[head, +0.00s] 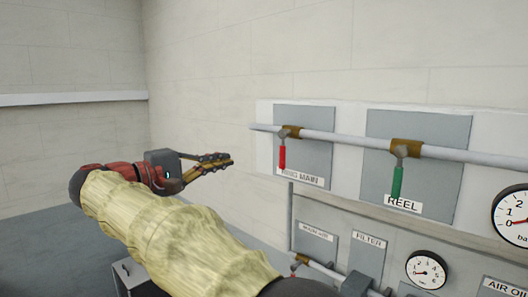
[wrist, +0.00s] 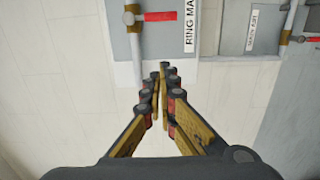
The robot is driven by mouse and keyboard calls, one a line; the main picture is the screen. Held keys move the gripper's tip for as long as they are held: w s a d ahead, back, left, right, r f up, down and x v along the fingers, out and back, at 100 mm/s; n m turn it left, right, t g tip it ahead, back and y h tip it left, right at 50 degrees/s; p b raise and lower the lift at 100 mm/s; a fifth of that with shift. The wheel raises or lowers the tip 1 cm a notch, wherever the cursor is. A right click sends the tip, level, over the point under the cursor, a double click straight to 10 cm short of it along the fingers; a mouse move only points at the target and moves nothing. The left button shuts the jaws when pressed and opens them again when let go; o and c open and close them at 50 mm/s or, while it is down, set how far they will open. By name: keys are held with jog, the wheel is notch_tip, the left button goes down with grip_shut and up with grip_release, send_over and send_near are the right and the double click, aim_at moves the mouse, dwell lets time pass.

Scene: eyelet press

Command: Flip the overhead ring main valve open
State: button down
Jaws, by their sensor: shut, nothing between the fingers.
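The ring main valve has a brass body (head: 290,132) on the overhead pipe, with a red handle (head: 282,157) hanging straight down, across the pipe, above the RING MAIN label (head: 299,175). In the wrist view the red handle (wrist: 161,16) shows near the top, beside the RING MAIN label (wrist: 190,22). My gripper (head: 230,160) is shut and empty, left of the handle and apart from it. In the wrist view my gripper (wrist: 164,70) has its fingertips together, short of the handle.
The REEL valve with a green handle (head: 397,182) is to the right on the same pipe (head: 345,141). Pressure gauges (head: 427,270) and a lower pipe with another red-handled valve (head: 296,263) are below. Bare wall (head: 210,70) lies left of the panel.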

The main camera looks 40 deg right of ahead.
aim_at(282, 150)
jog(key=s+d+p, duration=0.3)
jog(key=d, duration=0.8)
jog(key=shift+s, duration=0.3)
jog(key=shift+d+f, duration=0.1)
jog(key=shift+d, duration=0.15)
jog(key=shift+s, duration=0.1)
